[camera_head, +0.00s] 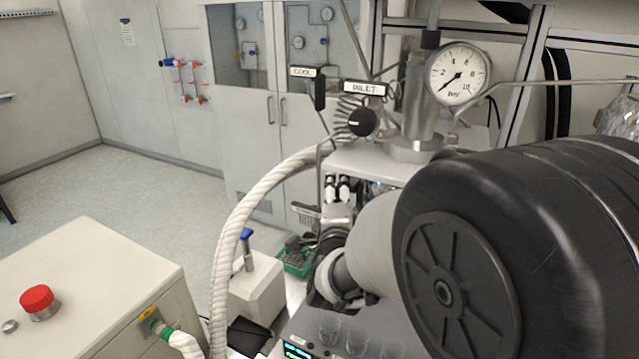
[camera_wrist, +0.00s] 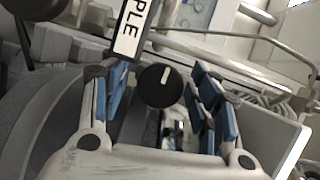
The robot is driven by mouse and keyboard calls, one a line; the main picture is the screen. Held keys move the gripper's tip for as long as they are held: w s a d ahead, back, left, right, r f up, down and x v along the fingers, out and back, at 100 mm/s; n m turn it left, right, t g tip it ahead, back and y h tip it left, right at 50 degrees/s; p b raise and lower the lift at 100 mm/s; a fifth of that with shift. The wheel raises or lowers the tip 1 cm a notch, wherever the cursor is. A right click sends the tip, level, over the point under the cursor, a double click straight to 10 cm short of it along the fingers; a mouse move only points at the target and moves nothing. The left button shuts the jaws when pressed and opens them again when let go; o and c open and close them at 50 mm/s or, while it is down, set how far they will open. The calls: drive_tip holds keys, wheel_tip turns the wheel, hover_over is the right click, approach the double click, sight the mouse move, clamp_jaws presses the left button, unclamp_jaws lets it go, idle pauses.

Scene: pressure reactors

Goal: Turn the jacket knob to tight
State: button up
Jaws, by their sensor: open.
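In the wrist view a round black knob (camera_wrist: 160,86) with a short white mark near its top shows between the fingers of my gripper (camera_wrist: 163,100). The gripper is open, its blue-padded fingers apart to the left and right of the knob; I see no contact. No label reading "jacket" is in view, so I cannot tell whether this is the jacket knob. In the head view my arm covers much of the reactor front, and the gripper's fingers are not clearly seen there.
A label ending in "PLE" (camera_wrist: 133,28) stands close above the left finger. In the head view are the COOL label (camera_head: 303,72), the INLET label (camera_head: 365,88), a black round knob (camera_head: 361,122), a pressure gauge (camera_head: 458,74) and a thick white hose (camera_head: 232,240).

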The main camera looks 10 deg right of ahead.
drive_tip(key=c, duration=1.1)
drive_tip(key=shift+f+b, duration=0.1)
drive_tip(key=shift+b, duration=0.25)
